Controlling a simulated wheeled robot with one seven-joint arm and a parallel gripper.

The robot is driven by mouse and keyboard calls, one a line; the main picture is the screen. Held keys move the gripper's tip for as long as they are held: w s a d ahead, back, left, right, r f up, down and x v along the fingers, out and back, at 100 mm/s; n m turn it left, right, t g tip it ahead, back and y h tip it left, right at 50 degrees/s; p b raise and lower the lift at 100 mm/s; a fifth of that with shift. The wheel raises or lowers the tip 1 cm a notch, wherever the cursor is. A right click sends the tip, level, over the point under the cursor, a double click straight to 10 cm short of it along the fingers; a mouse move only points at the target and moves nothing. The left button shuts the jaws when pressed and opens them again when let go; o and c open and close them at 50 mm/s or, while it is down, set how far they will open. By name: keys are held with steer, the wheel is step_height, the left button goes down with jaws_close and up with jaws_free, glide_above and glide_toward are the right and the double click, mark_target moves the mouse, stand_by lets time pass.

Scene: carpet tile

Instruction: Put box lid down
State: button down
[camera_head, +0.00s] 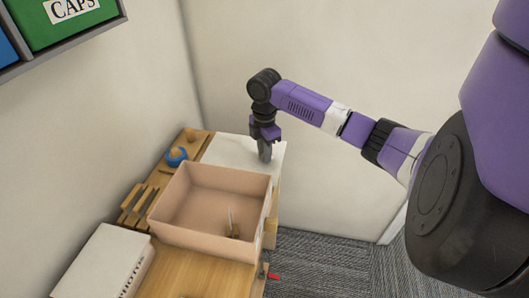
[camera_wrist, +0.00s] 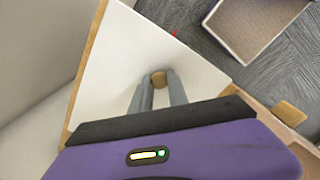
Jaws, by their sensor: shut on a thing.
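The box lid (camera_head: 225,150) is a flat white panel at the far end of the wooden table, behind the open box. In the wrist view the lid (camera_wrist: 110,75) fills the middle, with a round brown knob (camera_wrist: 158,77) on it. My gripper (camera_head: 265,152) points down at the lid's right part in the head view. In the wrist view my gripper's fingers (camera_wrist: 159,80) are closed on the knob. The lid looks level and low over the table; I cannot tell whether it touches. The pinkish box (camera_head: 185,200) is open on top, with a small brownish item (camera_head: 233,228) inside.
A blue tape roll (camera_head: 177,155) and wooden pieces lie left of the lid. A green bin (camera_head: 65,20) is at upper left. The wrist view shows a pale open bin (camera_wrist: 258,28) beside grey carpet.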

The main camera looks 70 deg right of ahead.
steer(key=c, duration=1.3)
jaws_free()
step_height(320, 180, up, 12)
steer(key=shift+r+b, duration=0.1)
steer(key=shift+b, duration=0.85)
steer(key=shift+s, duration=0.1)
